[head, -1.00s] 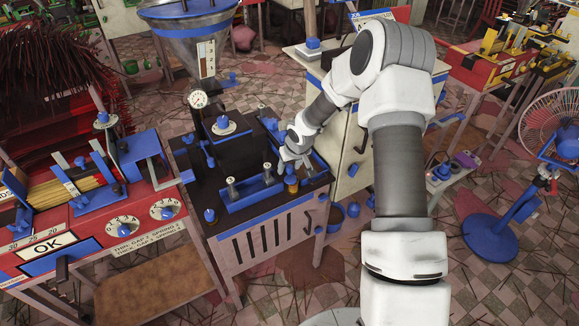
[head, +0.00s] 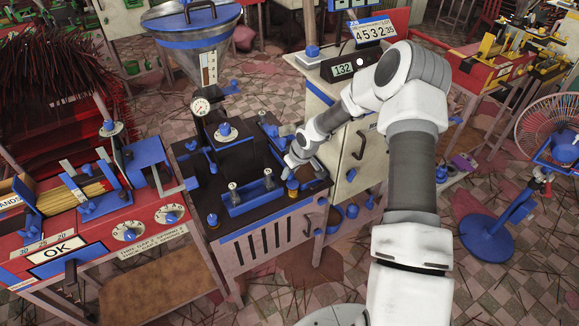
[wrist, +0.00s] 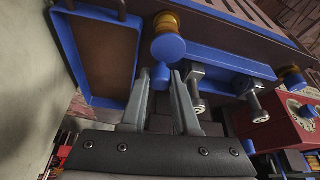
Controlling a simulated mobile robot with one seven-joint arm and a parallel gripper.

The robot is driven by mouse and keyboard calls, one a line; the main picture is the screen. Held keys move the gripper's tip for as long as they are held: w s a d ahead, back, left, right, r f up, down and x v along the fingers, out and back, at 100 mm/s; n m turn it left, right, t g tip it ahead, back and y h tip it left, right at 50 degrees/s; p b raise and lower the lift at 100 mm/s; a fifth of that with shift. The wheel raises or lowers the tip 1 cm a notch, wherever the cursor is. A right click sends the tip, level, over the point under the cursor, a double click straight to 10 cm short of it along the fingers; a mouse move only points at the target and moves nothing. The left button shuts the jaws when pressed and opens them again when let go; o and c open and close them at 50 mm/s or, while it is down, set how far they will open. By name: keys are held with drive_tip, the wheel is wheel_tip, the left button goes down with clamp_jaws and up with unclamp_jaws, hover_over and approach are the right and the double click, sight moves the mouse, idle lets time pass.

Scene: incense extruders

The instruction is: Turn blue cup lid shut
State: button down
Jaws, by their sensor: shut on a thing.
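The cup is a small amber jar (head: 293,193) with a blue lid (head: 293,184), at the front right corner of the dark-topped machine in the head view. In the wrist view the round blue lid (wrist: 168,47) sits on the amber cup body (wrist: 166,22), with a small blue knob (wrist: 160,76) projecting from it toward me. My gripper (wrist: 166,78) has its fingertips on either side of this knob and is shut on it. In the head view my gripper (head: 291,170) is right above the cup and partly covers the lid.
A cream cabinet (head: 350,150) with a scale on top stands to the right.

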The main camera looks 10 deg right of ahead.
drive_tip(key=shift+n+p, duration=0.3)
drive_tip(key=shift+n, duration=0.3)
drive_tip(key=c, duration=0.7)
unclamp_jaws()
drive_tip(key=shift+o, duration=0.2)
drive_tip(key=shift+y, duration=0.3)
drive_tip(key=p+v, duration=0.1)
drive_tip(key=v, duration=1.6)
drive_tip(key=shift+r, duration=0.25)
